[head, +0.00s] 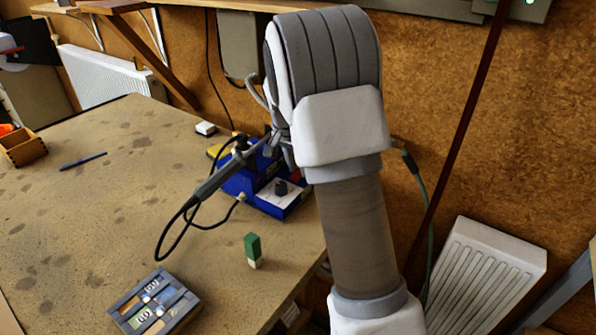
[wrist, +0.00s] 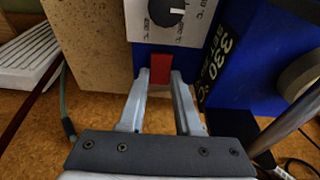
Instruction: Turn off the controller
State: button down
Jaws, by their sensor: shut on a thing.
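The controller is a blue soldering station (head: 264,196) at the right edge of the bench, partly hidden behind my arm. In the wrist view its blue case (wrist: 225,80) fills the upper right, with a grey dial panel and black knob (wrist: 166,10). Below the panel is a red switch (wrist: 160,69). My gripper (wrist: 160,78) is at this face, with one fingertip on each side of the red switch, shut on it. In the head view the gripper is mostly hidden by my arm. Which way the switch is set I cannot tell.
A soldering iron (head: 212,184) with a looping black cable rests tilted beside the controller. A green block (head: 252,246) and a grey box (head: 155,302) stand on the bench (head: 80,225). A white radiator (head: 488,270) is right of the bench. The bench's left middle is mostly clear.

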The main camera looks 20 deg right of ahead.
jog(key=c, duration=0.6)
grip_release()
jog(key=shift+r, duration=0.1)
jog(key=p+v, duration=0.2)
jog(key=v, duration=1.5)
jog(key=shift+a+r, duration=0.1)
jog(key=shift+r, duration=0.1)
